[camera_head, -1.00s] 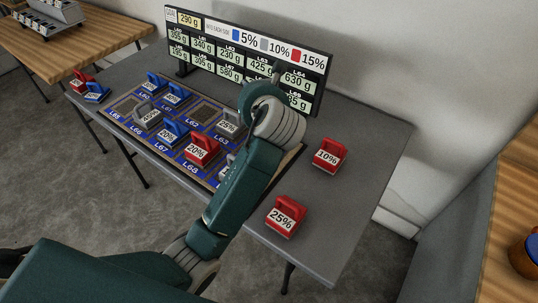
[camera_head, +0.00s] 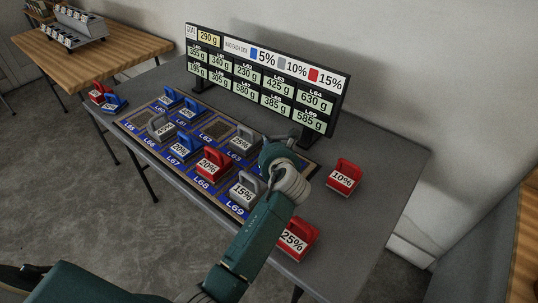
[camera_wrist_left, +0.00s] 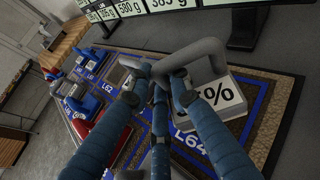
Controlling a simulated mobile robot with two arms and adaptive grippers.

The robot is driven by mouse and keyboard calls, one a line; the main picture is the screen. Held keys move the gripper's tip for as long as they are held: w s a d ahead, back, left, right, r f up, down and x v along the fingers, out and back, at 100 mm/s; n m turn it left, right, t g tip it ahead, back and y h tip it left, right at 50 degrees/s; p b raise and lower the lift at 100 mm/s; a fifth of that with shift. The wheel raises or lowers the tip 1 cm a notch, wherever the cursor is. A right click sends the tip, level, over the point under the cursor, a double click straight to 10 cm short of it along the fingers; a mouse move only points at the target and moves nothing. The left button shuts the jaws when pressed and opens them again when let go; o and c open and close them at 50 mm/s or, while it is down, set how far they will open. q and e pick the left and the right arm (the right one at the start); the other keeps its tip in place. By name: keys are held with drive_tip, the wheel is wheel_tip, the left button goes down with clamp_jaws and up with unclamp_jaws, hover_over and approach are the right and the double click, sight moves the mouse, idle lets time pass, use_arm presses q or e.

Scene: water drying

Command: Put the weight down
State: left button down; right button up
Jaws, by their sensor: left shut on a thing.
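My left arm reaches over the marked board (camera_head: 240,213) in the head view; its wrist hides the gripper there. In the left wrist view my left gripper (camera_wrist_left: 158,88) is shut on the handle of a grey weight (camera_wrist_left: 222,95). Its white label shows a partly covered "5%". The weight is at the L64 square, level with the board or very close above it; I cannot tell whether it touches. Another grey weight (camera_head: 240,144) marked 25% stands by L63, and a grey one (camera_head: 245,187) marked 15% by L69. My right gripper is not in view.
A display panel (camera_head: 265,75) stands along the back of the board. Red weights marked 10% (camera_head: 343,176) and 25% (camera_head: 297,239) stand right of it, the latter partly behind my arm. Red (camera_head: 213,161) and blue (camera_head: 180,147) weights occupy other squares. The grey tabletop (camera_head: 385,170) is clear at right.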

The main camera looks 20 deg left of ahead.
use_arm(q)
wheel_tip(320, 180, down, 4)
drive_tip(key=shift+f+b, duration=0.1)
drive_tip(key=shift+b, duration=0.2)
drive_tip(key=c, duration=1.6)
unclamp_jaws()
drive_tip(key=shift+f, duration=0.15)
drive_tip(key=shift+r, duration=0.2)
drive_tip(key=p+v, duration=1)
drive_tip(key=v, duration=0.2)
